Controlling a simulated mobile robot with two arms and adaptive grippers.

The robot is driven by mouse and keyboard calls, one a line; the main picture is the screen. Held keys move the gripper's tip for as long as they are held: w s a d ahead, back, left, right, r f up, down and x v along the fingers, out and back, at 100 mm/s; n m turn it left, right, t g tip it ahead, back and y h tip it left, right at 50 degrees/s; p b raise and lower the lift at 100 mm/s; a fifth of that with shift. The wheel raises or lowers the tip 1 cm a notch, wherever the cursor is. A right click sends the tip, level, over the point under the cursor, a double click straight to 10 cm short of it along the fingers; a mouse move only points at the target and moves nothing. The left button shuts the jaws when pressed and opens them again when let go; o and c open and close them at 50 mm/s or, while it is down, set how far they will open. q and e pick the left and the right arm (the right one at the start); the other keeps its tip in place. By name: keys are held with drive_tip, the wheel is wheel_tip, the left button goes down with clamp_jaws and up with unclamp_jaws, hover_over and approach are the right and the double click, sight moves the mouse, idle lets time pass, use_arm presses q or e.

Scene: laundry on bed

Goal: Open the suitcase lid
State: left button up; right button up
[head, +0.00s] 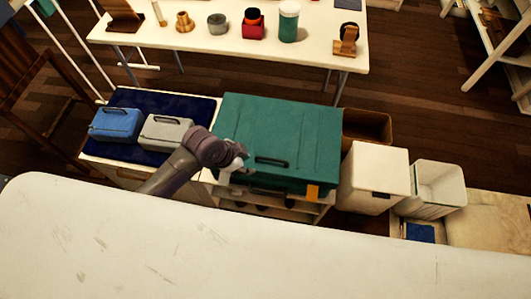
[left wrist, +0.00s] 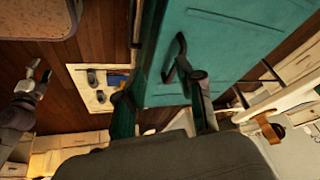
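The teal suitcase (head: 285,135) lies flat with its lid closed on a low shelf unit in the head view. A dark handle (head: 271,162) is on its near side, and an orange tag (head: 312,191) hangs at its near right corner. My left gripper (head: 236,168) is at the suitcase's near left corner, left of the handle. In the left wrist view, the left gripper (left wrist: 152,80) has its fingers apart, with the teal suitcase (left wrist: 225,35) close by; contact is unclear. My right gripper (left wrist: 38,78) seems to show small at the left there; its opening is unclear.
A blue case (head: 116,124) and a grey case (head: 165,132) lie on a dark blue cloth left of the suitcase. White bins (head: 374,178) and a brown box (head: 367,127) stand to its right. A white table (head: 220,45) with small items stands behind.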

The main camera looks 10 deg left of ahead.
sight(268, 158)
use_arm(q)
drive_tip(key=w+r+m+g, duration=0.1)
drive_tip(key=w+r+m, duration=0.2)
drive_tip(key=r+m, duration=0.35)
drive_tip(key=shift+h, duration=0.3)
drive_tip(key=p+x, duration=0.1)
drive_tip(key=x, duration=1.2)
drive_tip(key=shift+w+f, duration=0.1)
drive_tip(key=shift+f, duration=0.2)
clamp_jaws()
